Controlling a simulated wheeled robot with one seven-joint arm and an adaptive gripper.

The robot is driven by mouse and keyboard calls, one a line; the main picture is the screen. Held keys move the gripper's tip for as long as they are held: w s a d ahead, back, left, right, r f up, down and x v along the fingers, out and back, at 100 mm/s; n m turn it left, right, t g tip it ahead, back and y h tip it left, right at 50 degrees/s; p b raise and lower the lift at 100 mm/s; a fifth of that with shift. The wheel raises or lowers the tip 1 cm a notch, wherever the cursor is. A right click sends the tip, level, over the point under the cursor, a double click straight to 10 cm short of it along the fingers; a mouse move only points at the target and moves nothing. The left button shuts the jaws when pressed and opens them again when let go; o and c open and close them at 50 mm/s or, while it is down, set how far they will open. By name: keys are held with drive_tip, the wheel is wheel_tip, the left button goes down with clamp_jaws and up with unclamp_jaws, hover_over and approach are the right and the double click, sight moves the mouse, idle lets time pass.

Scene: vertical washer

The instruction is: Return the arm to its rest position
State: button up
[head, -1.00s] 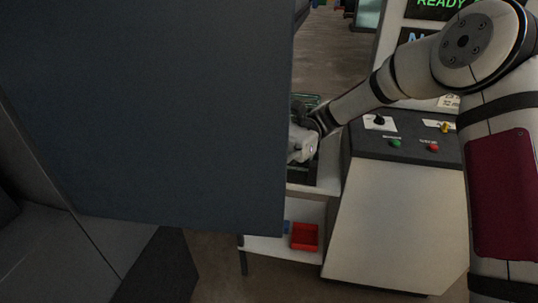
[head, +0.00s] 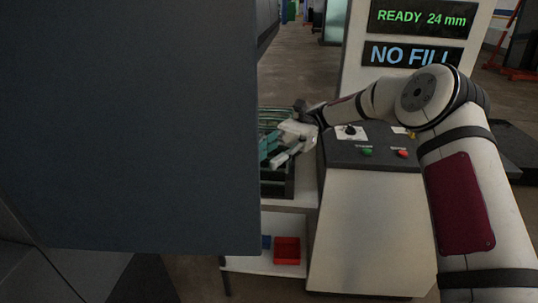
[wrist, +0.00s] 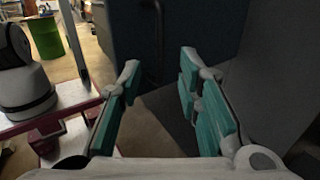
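My gripper (head: 272,153) shows in the head view at the end of my bent arm. It is over a dark tray on the shelf side of the control console, close to the right edge of a large dark panel. In the wrist view my gripper (wrist: 160,65) has its two teal-padded fingers well apart, with nothing between them. The panel may hide some of what lies left of the gripper in the head view.
The large dark blue-grey panel (head: 130,120) fills the left of the head view. The console (head: 365,225) has buttons and a screen (head: 420,18) reading "READY 24 mm". A red bin (head: 287,250) sits on the lower shelf. A green barrel (wrist: 46,36) stands in the wrist view.

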drive_tip(key=s+d+r+n+t+h, duration=0.1)
drive_tip(key=s+d+r+t+h, duration=0.1)
drive_tip(key=s+t, duration=0.25)
drive_tip(key=s+d+r+t+h, duration=0.1)
drive_tip(key=s+r+t+h, duration=0.15)
drive_tip(key=s, duration=0.35)
drive_tip(key=s+d+n+t+h+p, duration=0.2)
drive_tip(key=s+d+n+t+h, duration=0.4)
drive_tip(key=s+d+t, duration=0.6)
drive_tip(key=shift+s+d, duration=2)
drive_tip(key=shift+d, duration=0.95)
drive_tip(key=shift+a, duration=0.15)
